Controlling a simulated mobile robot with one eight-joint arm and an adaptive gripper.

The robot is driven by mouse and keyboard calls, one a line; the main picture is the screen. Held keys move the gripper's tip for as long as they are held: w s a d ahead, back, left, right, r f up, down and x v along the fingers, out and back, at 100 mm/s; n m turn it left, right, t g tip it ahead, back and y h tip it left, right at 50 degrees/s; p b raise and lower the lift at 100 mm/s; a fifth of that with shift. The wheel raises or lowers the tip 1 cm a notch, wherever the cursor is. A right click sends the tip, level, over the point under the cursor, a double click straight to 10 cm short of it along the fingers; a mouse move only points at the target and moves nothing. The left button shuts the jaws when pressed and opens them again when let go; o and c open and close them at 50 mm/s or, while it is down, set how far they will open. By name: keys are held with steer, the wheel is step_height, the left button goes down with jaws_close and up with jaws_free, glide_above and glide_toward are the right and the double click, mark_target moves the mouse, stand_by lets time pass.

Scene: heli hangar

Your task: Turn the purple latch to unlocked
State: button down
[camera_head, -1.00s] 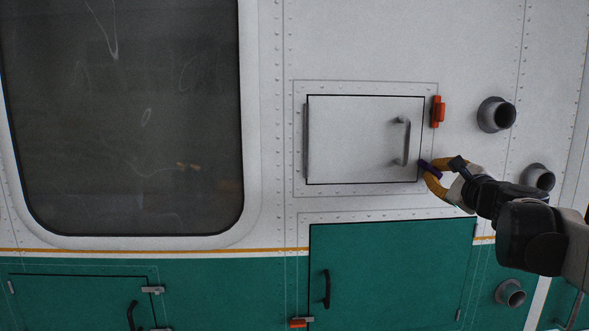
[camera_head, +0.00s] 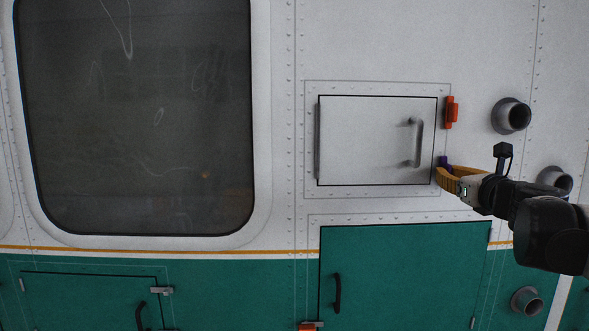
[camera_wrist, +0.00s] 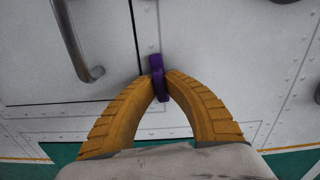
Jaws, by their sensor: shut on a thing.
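The purple latch (camera_wrist: 158,77) sits at the lower right edge of a white hatch door (camera_head: 370,140). In the wrist view it stands close to upright, beside the door's dark seam. My gripper (camera_wrist: 160,84) has its two yellow fingers closed on the latch from both sides. In the head view the purple latch (camera_head: 445,161) shows only as a small piece above the fingers of my gripper (camera_head: 441,172); the rest is hidden behind them.
An orange-red latch (camera_head: 451,112) is above, at the door's upper right. The door has a grey handle (camera_head: 416,143). Round grey ports stick out at the right, the upper one (camera_head: 512,116) clear of my arm. A green door (camera_head: 400,275) lies below.

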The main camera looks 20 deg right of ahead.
steer(key=shift+m, duration=0.6)
steer(key=c, duration=1.5)
jaws_free()
steer(key=shift+o, duration=0.2)
steer(key=v, duration=0.7)
steer(key=shift+s, duration=0.2)
steer(key=shift+a, duration=0.1)
